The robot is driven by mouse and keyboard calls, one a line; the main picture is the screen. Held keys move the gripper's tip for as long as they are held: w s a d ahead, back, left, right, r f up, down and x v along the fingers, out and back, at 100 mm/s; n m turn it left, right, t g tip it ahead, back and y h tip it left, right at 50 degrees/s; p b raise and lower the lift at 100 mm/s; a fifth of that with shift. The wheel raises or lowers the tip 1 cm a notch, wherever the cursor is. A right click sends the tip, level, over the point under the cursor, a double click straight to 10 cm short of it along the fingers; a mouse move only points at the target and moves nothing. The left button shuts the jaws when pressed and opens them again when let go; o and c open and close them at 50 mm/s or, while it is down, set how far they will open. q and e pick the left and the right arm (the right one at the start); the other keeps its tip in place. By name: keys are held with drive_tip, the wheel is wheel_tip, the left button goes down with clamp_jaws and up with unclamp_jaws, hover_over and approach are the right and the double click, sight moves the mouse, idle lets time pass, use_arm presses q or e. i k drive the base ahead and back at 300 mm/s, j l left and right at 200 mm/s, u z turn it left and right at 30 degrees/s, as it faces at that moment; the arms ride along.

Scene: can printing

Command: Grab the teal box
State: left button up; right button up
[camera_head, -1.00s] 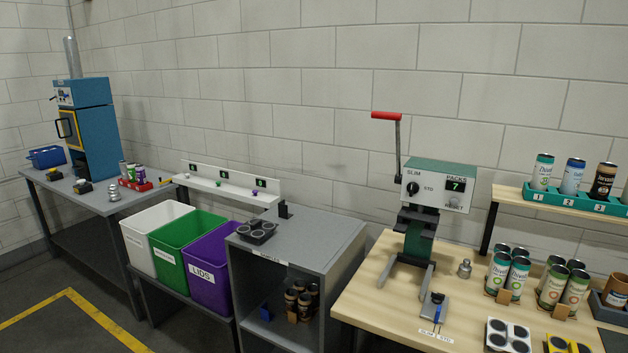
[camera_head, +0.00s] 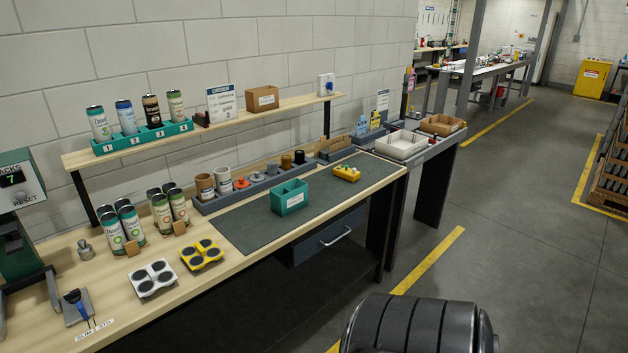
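A small teal box (camera_head: 289,198) with a white label on its front stands on the dark green mat (camera_head: 243,226) on the wooden workbench. It looks open at the top. A long teal rack (camera_head: 145,139) with numbered slots holds several cans on the shelf above. Neither of my grippers shows in the head view, so nothing is seen near the teal box.
A yellow object (camera_head: 346,173) lies right of the teal box. A grey tray (camera_head: 240,187) with cups runs behind it. White (camera_head: 153,279) and yellow (camera_head: 201,254) can holders sit to the left. Open floor (camera_head: 480,240) lies right of the bench.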

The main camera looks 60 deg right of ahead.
sight(287, 198)
drive_tip(key=z, duration=1.9)
